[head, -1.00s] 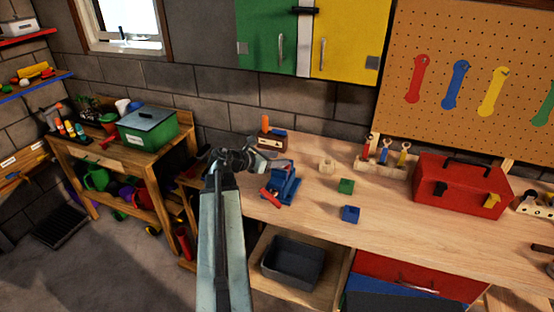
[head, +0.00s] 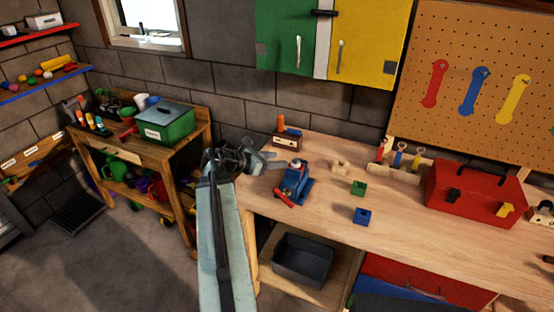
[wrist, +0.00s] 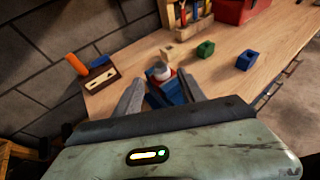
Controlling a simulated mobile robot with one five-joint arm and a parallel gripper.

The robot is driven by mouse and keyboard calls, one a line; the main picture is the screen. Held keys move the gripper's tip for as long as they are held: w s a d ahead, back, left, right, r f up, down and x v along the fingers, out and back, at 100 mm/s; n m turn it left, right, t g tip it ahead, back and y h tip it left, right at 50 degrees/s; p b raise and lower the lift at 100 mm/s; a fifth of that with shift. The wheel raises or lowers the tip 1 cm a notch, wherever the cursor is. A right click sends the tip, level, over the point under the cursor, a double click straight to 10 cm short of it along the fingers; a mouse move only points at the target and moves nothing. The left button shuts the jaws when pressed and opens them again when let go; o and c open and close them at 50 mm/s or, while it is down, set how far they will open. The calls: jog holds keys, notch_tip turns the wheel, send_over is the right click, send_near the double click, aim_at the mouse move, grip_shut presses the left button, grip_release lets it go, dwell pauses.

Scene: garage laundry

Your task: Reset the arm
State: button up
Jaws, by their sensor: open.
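My arm reaches forward in the head view, and my gripper (head: 262,160) is at the left end of the wooden workbench (head: 400,222), raised above it. In the wrist view my gripper (wrist: 158,92) shows two grey fingers spread apart with nothing held between them. Beyond the fingers is a blue vise (head: 294,182) with a red handle and a pale round top. The vise (wrist: 168,88) is partly hidden by my gripper's body in the wrist view.
A small wooden box (head: 286,141) with orange and blue handles stands behind the vise. Green (head: 358,188) and blue (head: 362,216) blocks and a red toolbox (head: 474,190) are on the bench. A grey bin (head: 302,258) sits below.

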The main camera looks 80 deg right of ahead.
dwell(0.5)
jog(key=w+a+f+n+t+h, duration=0.1)
jog(key=w+a+n+t, duration=0.35)
jog(key=w, duration=0.95)
jog(key=w+a+f+n+t+h, duration=0.1)
jog(key=w+a+t, duration=0.1)
jog(key=w+a, duration=0.95)
jog(key=w+a+f+t+y, duration=0.1)
jog(key=w+a, duration=0.2)
jog(key=w, duration=0.3)
jog(key=w+a+f+t, duration=0.1)
jog(key=w+a+f, duration=0.1)
jog(key=w+a, duration=0.35)
jog(key=w+a+f+t+y, duration=0.2)
jog(key=w+a+f+y, duration=0.1)
jog(key=w+a, duration=0.65)
jog(key=s+a+f+m+y, duration=0.1)
jog(key=a+m, duration=0.4)
jog(key=a, duration=0.5)
jog(key=s+a+f+m+g+y, duration=0.1)
jog(key=a+f+m+y, duration=0.2)
jog(key=a, duration=0.7)
jog(key=s+a+f+m+y, duration=0.1)
jog(key=a+f+m+y, duration=0.1)
jog(key=a+m+y, duration=0.2)
jog(key=shift+a+f+m, duration=0.35)
jog(key=shift+a+m, duration=1.2)
jog(key=shift+a, duration=1.75)
